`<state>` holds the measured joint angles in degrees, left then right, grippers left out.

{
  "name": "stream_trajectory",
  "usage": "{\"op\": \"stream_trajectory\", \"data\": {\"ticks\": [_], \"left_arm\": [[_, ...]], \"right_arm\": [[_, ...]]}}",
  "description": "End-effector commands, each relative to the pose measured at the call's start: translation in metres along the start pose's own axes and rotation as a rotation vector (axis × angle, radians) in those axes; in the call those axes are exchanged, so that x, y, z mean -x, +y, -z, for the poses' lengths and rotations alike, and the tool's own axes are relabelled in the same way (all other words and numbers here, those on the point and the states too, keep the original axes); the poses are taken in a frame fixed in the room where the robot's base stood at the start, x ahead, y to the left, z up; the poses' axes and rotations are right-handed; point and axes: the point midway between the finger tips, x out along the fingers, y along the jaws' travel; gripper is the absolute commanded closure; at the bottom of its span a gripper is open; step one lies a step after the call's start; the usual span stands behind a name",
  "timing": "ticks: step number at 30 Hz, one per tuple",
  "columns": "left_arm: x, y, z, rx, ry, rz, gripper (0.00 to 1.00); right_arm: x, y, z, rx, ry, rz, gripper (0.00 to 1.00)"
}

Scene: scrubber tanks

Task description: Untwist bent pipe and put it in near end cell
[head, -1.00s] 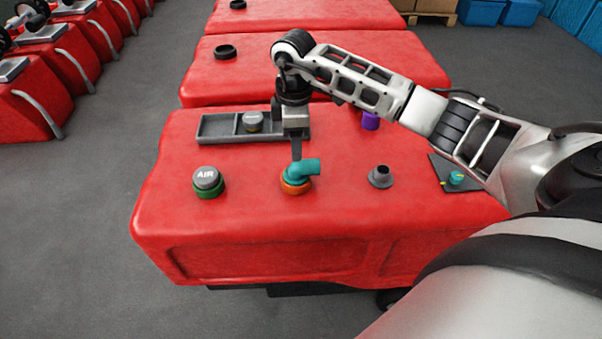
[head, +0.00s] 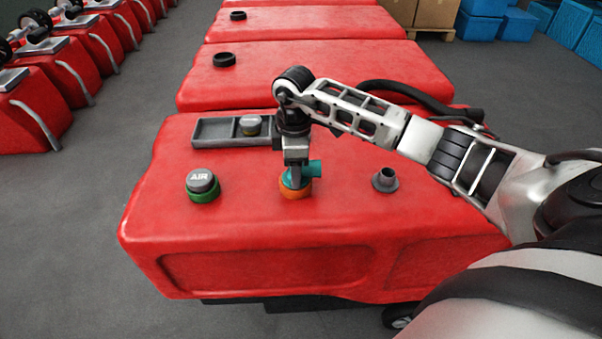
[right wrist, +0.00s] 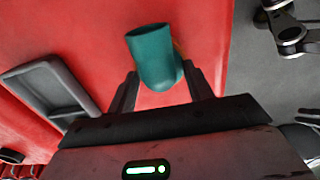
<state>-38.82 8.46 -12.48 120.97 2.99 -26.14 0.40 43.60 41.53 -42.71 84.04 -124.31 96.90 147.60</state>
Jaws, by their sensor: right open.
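The teal bent pipe (head: 314,169) stands on an orange collar (head: 295,192) on top of the red tank, its open mouth pointing right in the head view. My right gripper (head: 296,176) is directly over it, pointing down. In the right wrist view the bent pipe (right wrist: 155,58) sits between the open fingers of my right gripper (right wrist: 163,88), with a gap showing on the left side. The grey tray (head: 213,132) with its cells lies behind the pipe; its right part is hidden by my gripper. My left gripper is not in view.
A grey AIR cap (head: 202,180) on a green collar stands left of the pipe, a grey spout (head: 385,180) to its right. A grey and yellow cap (head: 250,124) sits in a tray cell. More red tanks (head: 315,73) stand behind.

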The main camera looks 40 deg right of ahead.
Motion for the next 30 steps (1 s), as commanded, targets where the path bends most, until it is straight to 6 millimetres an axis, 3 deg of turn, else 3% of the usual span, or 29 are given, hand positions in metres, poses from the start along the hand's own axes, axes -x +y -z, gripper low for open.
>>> {"op": "stream_trajectory", "data": {"ticks": [1, 6, 30], "left_arm": [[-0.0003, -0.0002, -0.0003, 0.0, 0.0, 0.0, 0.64], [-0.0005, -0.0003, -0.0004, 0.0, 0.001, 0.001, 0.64], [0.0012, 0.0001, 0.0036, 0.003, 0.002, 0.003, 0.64]], "right_arm": [[-0.0042, -0.0019, -0.0003, 0.001, -0.004, 0.005, 0.54], [-0.005, -0.0022, -0.0006, 0.001, -0.005, 0.006, 0.97], [-0.0073, -0.0033, -0.0024, 0.261, -0.011, 0.011, 1.0]]}}
